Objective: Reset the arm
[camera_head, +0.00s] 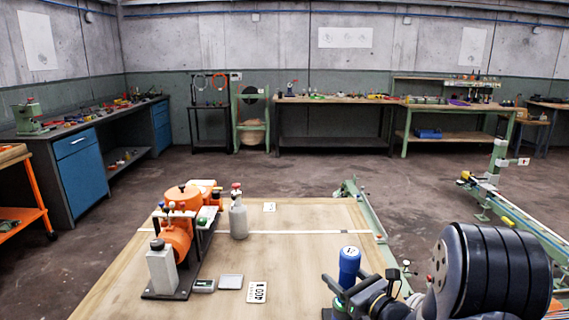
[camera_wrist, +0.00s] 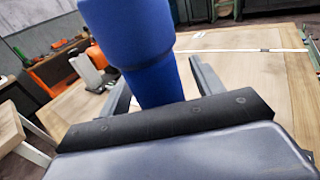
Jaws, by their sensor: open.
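My gripper (camera_wrist: 162,82) is open in the wrist view, with one finger on each side of a blue cylinder (camera_wrist: 135,40). The cylinder is wider at its top and narrower below; its lower end is hidden behind the dark gripper body. In the head view my gripper (camera_head: 345,292) is at the lower right, over the right part of the wooden table (camera_head: 300,260). The blue cylinder (camera_head: 349,265) stands upright there with a darker cap and white marking. I cannot tell whether the fingers touch it.
An orange machine (camera_head: 176,238) on a dark base stands at the table's left, beside a grey bottle (camera_head: 238,218). Small grey boxes (camera_head: 230,281) and a "400" card (camera_head: 257,292) lie in front. A green rail (camera_head: 362,208) runs along the right edge. The table's middle is clear.

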